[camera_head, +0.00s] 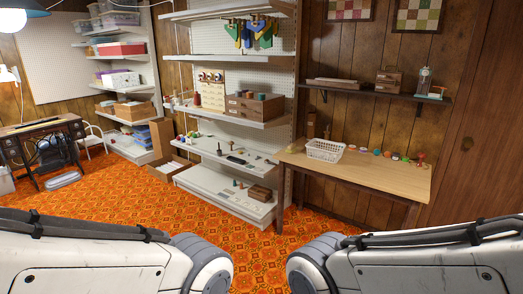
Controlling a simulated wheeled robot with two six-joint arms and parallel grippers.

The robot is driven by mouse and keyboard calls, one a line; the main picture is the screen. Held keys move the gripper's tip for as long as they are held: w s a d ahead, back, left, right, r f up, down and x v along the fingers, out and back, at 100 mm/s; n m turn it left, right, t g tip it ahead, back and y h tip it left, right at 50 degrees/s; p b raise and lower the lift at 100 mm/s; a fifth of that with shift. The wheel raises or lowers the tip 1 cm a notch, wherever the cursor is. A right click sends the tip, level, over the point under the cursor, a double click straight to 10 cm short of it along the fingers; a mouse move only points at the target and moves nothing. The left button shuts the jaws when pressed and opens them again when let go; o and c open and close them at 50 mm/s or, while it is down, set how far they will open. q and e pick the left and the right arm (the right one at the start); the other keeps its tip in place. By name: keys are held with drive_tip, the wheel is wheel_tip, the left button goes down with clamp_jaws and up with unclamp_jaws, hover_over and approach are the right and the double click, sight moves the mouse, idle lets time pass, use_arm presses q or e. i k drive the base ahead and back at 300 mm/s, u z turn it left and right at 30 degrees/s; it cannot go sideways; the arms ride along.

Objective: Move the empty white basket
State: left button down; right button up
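The empty white basket (325,150) stands upright on the left part of a light wooden table (385,178) at the right. It has open lattice sides, and I see nothing inside it. Both of my arms reach in from the bottom corners, far in front of the table. Only white arm links and grey joints show. My grippers are outside the picture, and nothing touches the basket.
Several small coloured items (388,153) line the table's back edge, right of the basket. A wall shelf (365,89) hangs above. White shelving (228,117) stands left of the table. A sewing machine table (42,133) is far left. Orange patterned floor (130,200) is open between.

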sight(332, 158)
drive_tip(key=u, duration=0.25)
drive_tip(key=i, duration=2.6)
drive_tip(key=z, duration=0.95)
drive_tip(key=i, duration=1.8)
drive_tip(key=z, duration=1.05)
